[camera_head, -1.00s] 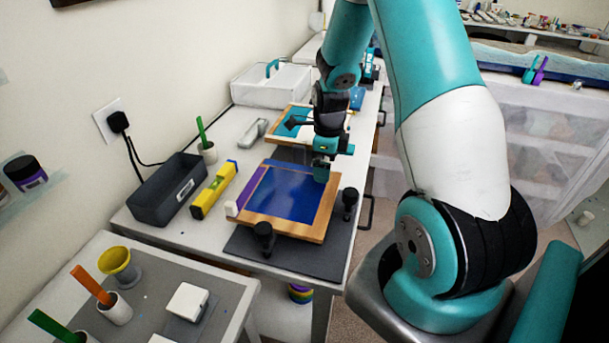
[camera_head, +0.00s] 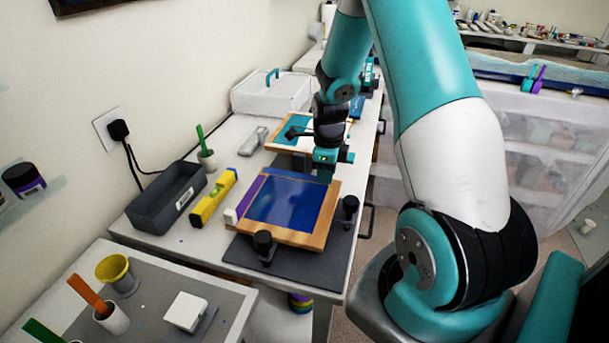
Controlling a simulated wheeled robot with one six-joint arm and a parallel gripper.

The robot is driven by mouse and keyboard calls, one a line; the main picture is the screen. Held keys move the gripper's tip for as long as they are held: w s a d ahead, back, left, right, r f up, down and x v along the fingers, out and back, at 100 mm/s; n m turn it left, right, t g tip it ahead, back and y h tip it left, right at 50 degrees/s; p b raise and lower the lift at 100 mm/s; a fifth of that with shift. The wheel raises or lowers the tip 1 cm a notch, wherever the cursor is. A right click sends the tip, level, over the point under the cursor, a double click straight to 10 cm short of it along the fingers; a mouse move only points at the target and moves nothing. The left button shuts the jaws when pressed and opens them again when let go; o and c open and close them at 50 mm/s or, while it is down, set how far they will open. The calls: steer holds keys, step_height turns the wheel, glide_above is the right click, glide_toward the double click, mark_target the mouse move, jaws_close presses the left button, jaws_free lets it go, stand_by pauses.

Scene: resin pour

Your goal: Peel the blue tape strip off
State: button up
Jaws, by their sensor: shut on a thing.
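The wood-edged panel (camera_head: 317,226) lies on a dark mat on the bench, with a glossy blue face (camera_head: 285,203). A purple strip (camera_head: 252,196) runs along its left side. My gripper (camera_head: 325,178) is at the panel's far right corner, pointing down, shut on what appears to be the end of the blue tape strip. The strip is too small and too close in colour to the blue face to make out. The fingertips are partly hidden by the wrist.
Black knobs (camera_head: 264,243) stand at the panel's near and right edges. A yellow level (camera_head: 214,196), a dark grey bin (camera_head: 166,198) and a cup with a green stick (camera_head: 206,158) are to the left. A second framed panel (camera_head: 283,145) lies behind. A white crate (camera_head: 270,93) stands farther back.

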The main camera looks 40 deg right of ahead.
steer(key=shift+r, duration=0.2)
steer(key=shift+r+p, duration=0.3)
steer(key=shift+p, duration=0.15)
steer(key=shift+r+p, duration=0.45)
steer(key=shift+r, duration=0.15)
step_height(320, 180, up, 6)
steer(key=p, duration=0.5)
steer(key=shift+f, duration=0.1)
